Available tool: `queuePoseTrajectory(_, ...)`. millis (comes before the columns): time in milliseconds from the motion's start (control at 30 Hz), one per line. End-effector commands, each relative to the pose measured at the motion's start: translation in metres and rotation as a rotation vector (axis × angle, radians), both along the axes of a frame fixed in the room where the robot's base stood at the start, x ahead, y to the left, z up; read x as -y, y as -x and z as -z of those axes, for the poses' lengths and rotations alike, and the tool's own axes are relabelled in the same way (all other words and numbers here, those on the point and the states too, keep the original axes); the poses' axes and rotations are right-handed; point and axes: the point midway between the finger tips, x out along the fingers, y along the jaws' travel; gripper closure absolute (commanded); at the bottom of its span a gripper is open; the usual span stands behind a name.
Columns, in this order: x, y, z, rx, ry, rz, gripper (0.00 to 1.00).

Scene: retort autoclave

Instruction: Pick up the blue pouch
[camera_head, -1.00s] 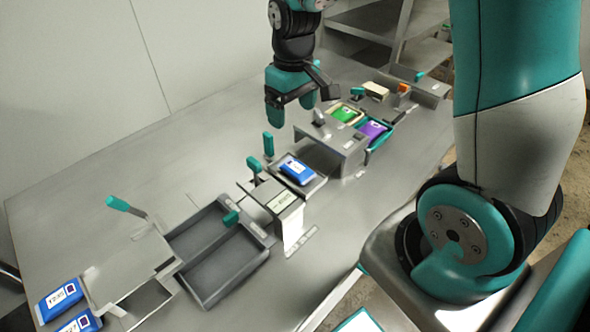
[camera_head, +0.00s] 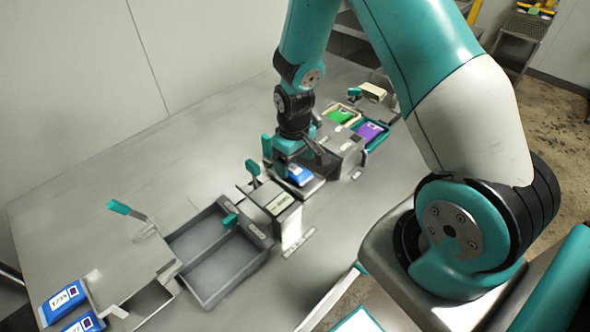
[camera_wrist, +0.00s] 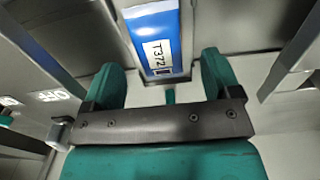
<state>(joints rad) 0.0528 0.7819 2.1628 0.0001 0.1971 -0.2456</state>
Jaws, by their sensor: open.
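A blue pouch (camera_head: 302,174) with a white label lies on a small grey tray near the middle of the bench. In the wrist view the pouch (camera_wrist: 157,38) shows the label T372. My gripper (camera_head: 281,170) is low beside and partly over this pouch, hiding some of it in the head view. In the wrist view its two teal fingers (camera_wrist: 162,78) are spread apart with nothing between them. The pouch lies beyond the fingers there. Two other blue pouches (camera_head: 64,300) lie at the bench's near left corner.
A grey two-part bin (camera_head: 216,262) and a box with a teal lever (camera_head: 268,201) stand to the left of the pouch. The bench's left back is clear.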

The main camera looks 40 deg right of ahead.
Motion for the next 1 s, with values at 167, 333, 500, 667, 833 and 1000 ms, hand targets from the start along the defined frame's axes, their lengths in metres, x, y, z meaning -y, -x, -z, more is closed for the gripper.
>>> queuePoseTrajectory(167, 0.001, 0.001, 0.024, -0.002, -0.001, 0.0, 0.17)
queuePoseTrajectory(333, 0.001, 0.0, 0.03, 0.001, 0.0, 0.0, 0.17)
queuePoseTrajectory(500, 0.001, 0.0, 0.03, 0.001, 0.0, 0.0, 0.24)
queuePoseTrajectory(667, 0.001, 0.0, 0.03, 0.001, 0.0, 0.0, 0.61)
queuePoseTrajectory(833, 0.001, 0.0, 0.03, 0.001, 0.0, 0.0, 0.71)
queuePoseTrajectory(1000, 0.001, 0.0, 0.029, 0.001, 0.0, 0.0, 0.71)
